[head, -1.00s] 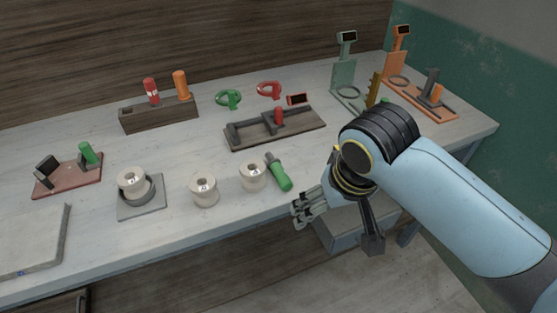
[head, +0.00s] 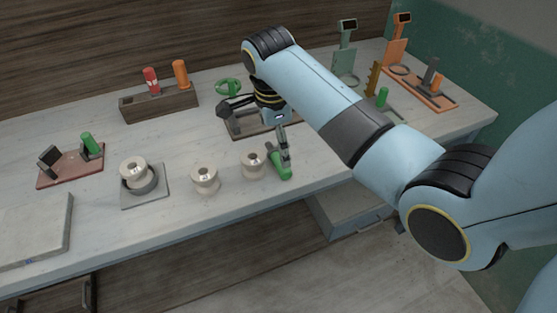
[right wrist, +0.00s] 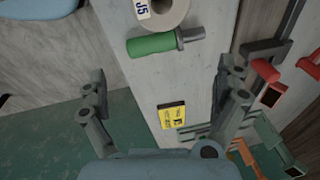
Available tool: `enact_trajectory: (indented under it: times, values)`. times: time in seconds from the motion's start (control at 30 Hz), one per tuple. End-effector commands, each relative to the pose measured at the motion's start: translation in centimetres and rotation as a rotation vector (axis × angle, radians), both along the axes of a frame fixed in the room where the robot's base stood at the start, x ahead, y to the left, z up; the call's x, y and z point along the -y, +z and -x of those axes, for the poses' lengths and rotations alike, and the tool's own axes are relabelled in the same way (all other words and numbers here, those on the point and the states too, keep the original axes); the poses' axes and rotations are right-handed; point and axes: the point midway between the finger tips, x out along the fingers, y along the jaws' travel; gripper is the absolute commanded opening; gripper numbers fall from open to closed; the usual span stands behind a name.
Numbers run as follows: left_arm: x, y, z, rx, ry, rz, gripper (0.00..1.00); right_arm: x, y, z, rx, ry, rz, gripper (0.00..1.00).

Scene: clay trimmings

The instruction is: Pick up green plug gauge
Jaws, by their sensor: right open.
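The green plug gauge (head: 281,168) lies on the bench near its front edge, beside a pale spool. In the right wrist view the green plug gauge (right wrist: 152,44) lies on its side, green handle to the left and grey metal plug to the right. My right gripper (head: 284,150) is over the gauge in the head view and partly covers its plug end. In the right wrist view its fingers (right wrist: 166,82) are wide apart with nothing between them, and the gauge lies beyond the tips. My left gripper is not in view.
Spools (head: 205,178) stand left of the gauge; one spool (right wrist: 163,10) is close to it in the wrist view. A dark fixture (head: 240,126) sits behind, partly hidden by my arm. Gauge stands (head: 398,60) are at back right. The front bench edge is near.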

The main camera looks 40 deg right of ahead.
Motion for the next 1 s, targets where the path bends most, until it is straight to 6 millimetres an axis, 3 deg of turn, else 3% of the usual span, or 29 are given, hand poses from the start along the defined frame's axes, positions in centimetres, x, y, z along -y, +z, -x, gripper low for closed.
enact_trajectory:
  times: [0.27, 0.5, 0.77, 1.0]
  values:
    - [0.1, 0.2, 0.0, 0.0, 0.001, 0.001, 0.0, 0.3, -2.7, -0.2, -0.001, 0.002, 0.0, 1.0]
    - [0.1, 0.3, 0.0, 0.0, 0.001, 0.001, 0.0, 0.5, -6.3, -0.5, 0.001, 0.003, 0.001, 1.0]
    - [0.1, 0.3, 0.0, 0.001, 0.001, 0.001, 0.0, 0.6, -6.8, -0.5, 0.003, 0.003, 0.0, 1.0]
    - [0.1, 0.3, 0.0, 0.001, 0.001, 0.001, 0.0, 0.6, -6.8, -0.5, 0.002, 0.003, 0.0, 0.73]
